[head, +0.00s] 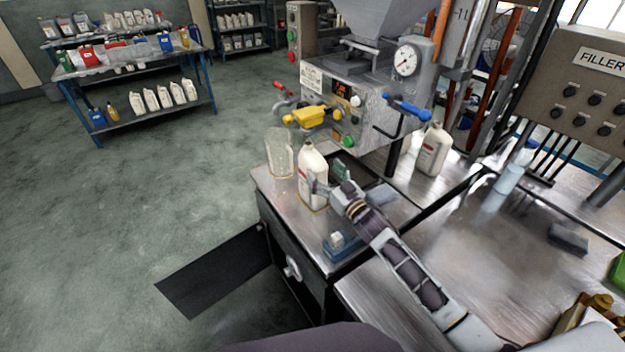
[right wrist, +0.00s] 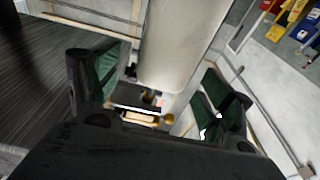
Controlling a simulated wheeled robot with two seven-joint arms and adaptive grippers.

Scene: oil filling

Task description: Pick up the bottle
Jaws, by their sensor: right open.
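A white bottle (head: 312,163) with a red-marked label stands upright on the metal cart top, in front of the filling machine. My right gripper (head: 320,187) is at the bottle's right side, and its arm comes in from the lower right. In the right wrist view the pale bottle body (right wrist: 182,45) stands between the two open fingers (right wrist: 165,92). A gap shows on the left side of the bottle; contact on the right side is hard to tell. My left gripper is not in view.
A clear container (head: 279,155) stands just left of the bottle. A blue item (head: 343,245) lies on the cart's front. The filler (head: 345,105) with yellow and blue handles rises behind. Another white bottle (head: 433,150) stands at the right.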

